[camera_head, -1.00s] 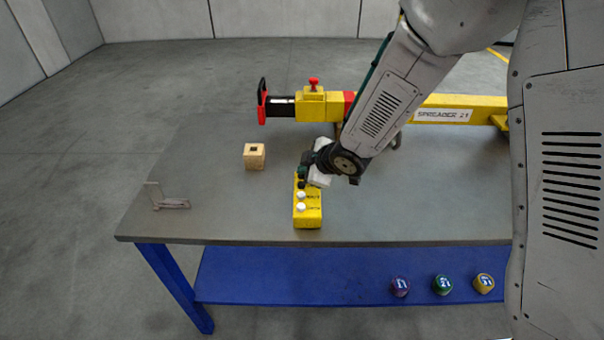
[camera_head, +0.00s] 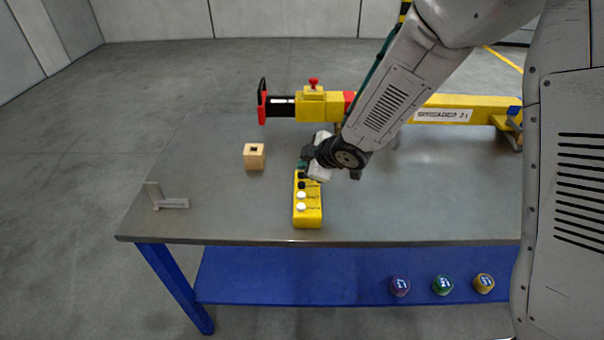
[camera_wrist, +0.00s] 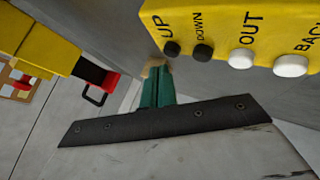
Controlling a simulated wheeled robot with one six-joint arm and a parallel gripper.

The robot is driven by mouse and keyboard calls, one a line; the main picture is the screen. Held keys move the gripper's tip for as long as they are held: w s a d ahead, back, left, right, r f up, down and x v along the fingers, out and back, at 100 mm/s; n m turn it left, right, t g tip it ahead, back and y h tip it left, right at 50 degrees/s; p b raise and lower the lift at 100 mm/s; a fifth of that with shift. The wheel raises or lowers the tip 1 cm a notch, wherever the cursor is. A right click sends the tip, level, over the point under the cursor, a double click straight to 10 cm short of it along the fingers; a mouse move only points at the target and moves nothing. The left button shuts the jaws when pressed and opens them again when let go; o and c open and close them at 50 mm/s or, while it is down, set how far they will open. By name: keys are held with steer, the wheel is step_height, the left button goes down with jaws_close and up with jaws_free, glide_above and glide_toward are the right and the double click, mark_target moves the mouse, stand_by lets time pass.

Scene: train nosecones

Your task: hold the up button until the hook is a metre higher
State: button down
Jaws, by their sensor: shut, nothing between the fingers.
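The yellow control box (camera_head: 308,215) lies on the table with a row of buttons. In the wrist view the box (camera_wrist: 215,20) carries a black UP button (camera_wrist: 172,48), a black DOWN button (camera_wrist: 203,53), and white OUT (camera_wrist: 241,58) and BACK (camera_wrist: 290,66) buttons. My gripper (camera_head: 302,165) is over the far end of the box. In the wrist view its green fingers (camera_wrist: 158,68) are shut and empty, with the tips just beside the UP button in the picture. I cannot tell whether they touch it. I cannot make out a hook in either view.
A yellow spreader beam (camera_head: 440,108) with a red end handle lies across the back of the table. A wooden block (camera_head: 254,157) and a grey bracket (camera_head: 166,198) stand left. Several coloured knobs (camera_head: 443,285) sit on the blue lower shelf (camera_head: 300,278).

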step_height(320, 180, up, 5)
stand_by(0.8)
stand_by(0.6)
steer(key=s+d+r+m+g+h, duration=0.1)
steer(key=s+d+m+h, duration=0.3)
steer(key=d, duration=0.4)
steer(key=s+d+r+m+g+h, duration=0.1)
steer(key=s+d+m+g+h, duration=0.1)
steer(key=s+d+m+h, duration=0.45)
steer(key=s+d+r+m+g+y, duration=0.1)
steer(key=s+d+r+m, duration=0.1)
steer(key=s, duration=0.5)
steer(key=s+d+r+m+g+y, duration=0.1)
steer(key=s+d+r+m+y, duration=0.1)
steer(key=s+d+r, duration=0.2)
steer(key=s+d+r+m+g+y, duration=0.1)
steer(key=s+r, duration=0.5)
steer(key=s, duration=0.6)
steer(key=shift+s+d+r+m, duration=0.3)
steer(key=shift+d+m, duration=0.35)
steer(key=shift+d, duration=0.65)
